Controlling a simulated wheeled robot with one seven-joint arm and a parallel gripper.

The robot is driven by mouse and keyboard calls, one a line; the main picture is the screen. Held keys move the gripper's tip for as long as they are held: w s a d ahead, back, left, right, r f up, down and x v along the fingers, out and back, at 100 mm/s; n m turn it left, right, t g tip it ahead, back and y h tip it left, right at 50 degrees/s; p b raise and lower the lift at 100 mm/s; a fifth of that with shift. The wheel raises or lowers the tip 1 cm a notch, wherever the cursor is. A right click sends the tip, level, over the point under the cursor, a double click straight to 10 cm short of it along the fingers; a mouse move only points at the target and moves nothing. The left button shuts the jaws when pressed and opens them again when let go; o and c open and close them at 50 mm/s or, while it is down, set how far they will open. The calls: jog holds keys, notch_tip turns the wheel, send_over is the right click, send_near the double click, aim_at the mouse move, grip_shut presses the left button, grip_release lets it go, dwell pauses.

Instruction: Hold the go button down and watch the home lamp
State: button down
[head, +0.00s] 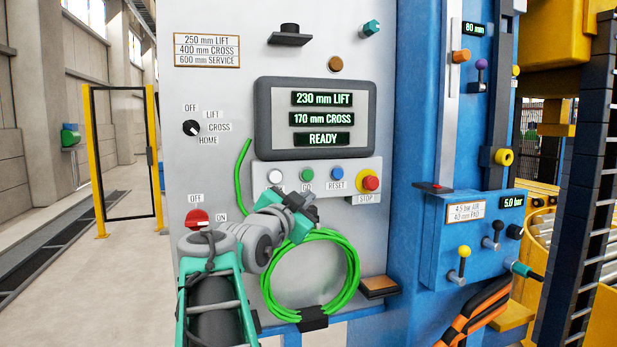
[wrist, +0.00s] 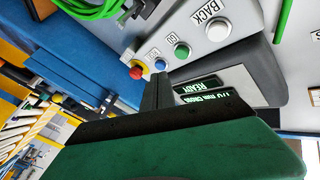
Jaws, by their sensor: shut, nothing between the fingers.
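The green go button (head: 306,175) is on the control strip under the display. It also shows in the wrist view (wrist: 182,50), between the white and blue buttons. My gripper (head: 297,198) is in front of the panel, just below the strip in the head view. Its dark fingers (wrist: 159,80) are shut and empty, with their tips near the blue button in the wrist view. I cannot tell their distance from the panel. A round amber-brown piece (head: 335,64) above the display looks unlit. It has no label, so I cannot tell whether it is the home lamp.
The display (head: 322,139) reads 230 mm LIFT, 170 mm CROSS, READY. A white button (head: 276,176), blue reset button (head: 337,173) and red stop button (head: 370,183) flank go. The mode selector (head: 191,128) and red switch (head: 197,218) are left. A green cable coil (head: 345,285) hangs below.

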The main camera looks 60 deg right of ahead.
aim_at(309, 179)
jog(key=shift+m+g+h, duration=0.4)
jog(key=shift+m+g, duration=0.4)
jog(key=s+r, duration=0.1)
jog(key=s+d+r, duration=0.1)
jog(key=s, duration=0.1)
jog(key=shift+s+d+r, duration=0.15)
jog(key=shift+s+r, duration=0.05)
jog(key=shift+r, duration=0.2)
jog(key=w+d+p, duration=0.5)
jog(key=shift+w+d, duration=0.3)
jog(key=shift+w, duration=0.05)
jog(key=shift+w+d, duration=0.3)
jog(key=shift+d, duration=0.05)
dwell(0.6)
jog(key=shift+w+d, duration=0.3)
